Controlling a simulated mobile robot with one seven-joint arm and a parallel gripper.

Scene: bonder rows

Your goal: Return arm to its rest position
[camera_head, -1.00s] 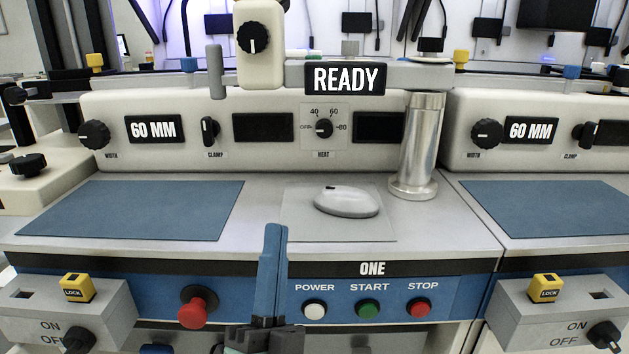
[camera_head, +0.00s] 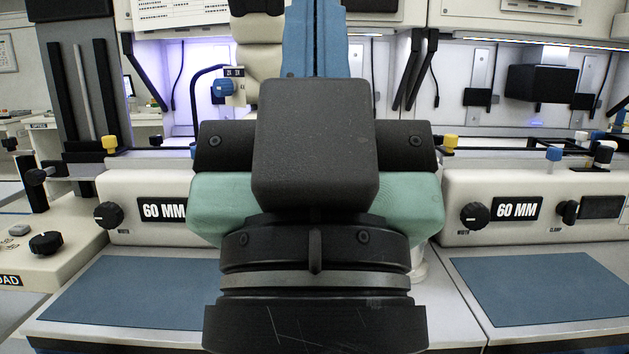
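My gripper (camera_head: 315,40) is raised close in front of the head camera and fills the middle of the view. Its dark body with teal sides is in the centre, and its blue fingers point up and run out of the top of the picture. The fingers lie side by side with only a thin dark line between them, and nothing shows between them. The fingertips are out of view. My wrist and gripper hide most of the middle bonder, including its display and mouse.
Blue mats lie on the left bench (camera_head: 125,291) and right bench (camera_head: 545,287). Width knobs (camera_head: 108,215) and 60 MM displays (camera_head: 516,210) stand behind them. A beige unit with a dark knob (camera_head: 46,243) is at far left. Shelves and lit panels stand behind.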

